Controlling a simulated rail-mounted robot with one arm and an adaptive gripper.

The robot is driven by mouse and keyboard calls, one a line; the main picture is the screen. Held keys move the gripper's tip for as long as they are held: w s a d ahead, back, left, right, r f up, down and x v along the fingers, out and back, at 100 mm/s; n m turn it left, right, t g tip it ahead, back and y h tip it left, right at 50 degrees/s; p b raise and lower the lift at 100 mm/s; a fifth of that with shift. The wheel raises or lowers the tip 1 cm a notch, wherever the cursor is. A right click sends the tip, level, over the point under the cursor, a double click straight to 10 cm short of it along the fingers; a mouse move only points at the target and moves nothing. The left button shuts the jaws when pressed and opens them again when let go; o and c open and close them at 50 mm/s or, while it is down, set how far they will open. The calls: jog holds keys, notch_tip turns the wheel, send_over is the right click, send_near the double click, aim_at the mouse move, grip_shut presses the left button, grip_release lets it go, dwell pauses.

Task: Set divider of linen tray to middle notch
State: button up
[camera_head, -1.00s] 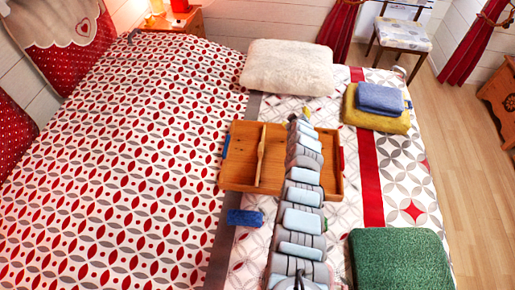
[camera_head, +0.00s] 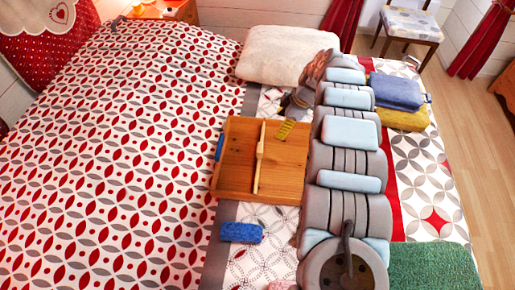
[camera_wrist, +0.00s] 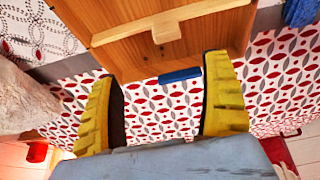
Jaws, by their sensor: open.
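The linen tray (camera_head: 232,172) is a shallow wooden box on the bed, its right part hidden behind my arm. The pale wooden divider (camera_head: 259,165) stands across it, with a small tab at its middle. In the wrist view the divider (camera_wrist: 195,13) crosses the tray (camera_wrist: 130,55) near the top edge. A blue piece (camera_wrist: 180,75) sits at the tray's outer wall. My gripper (camera_head: 285,128) is over the tray's far edge, right of the divider. In the wrist view its yellow fingers (camera_wrist: 163,92) are wide apart with nothing between them. The notches cannot be made out.
A blue rolled cloth (camera_head: 241,232) lies in front of the tray. A white pillow (camera_head: 285,55) lies behind it. Blue (camera_head: 396,92) and yellow (camera_head: 402,118) folded linens are at the right, and a green one (camera_head: 435,265) at the front right. The bed left of the tray is clear.

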aim_at(262, 147)
jog(key=b+x, duration=0.1)
jog(key=x, duration=0.4)
jog(key=b+x, duration=0.2)
jog(key=x, duration=0.3)
jog(key=s+b+x, duration=0.1)
jog(key=b+x, duration=0.1)
jog(key=x, duration=0.4)
jog(key=shift+s+a+f, duration=0.1)
jog(key=shift+a, duration=0.05)
jog(key=shift+a+f+b, duration=0.25)
jog(key=shift+f+b, duration=0.15)
jog(key=shift+b, duration=0.1)
jog(key=c, duration=1.3)
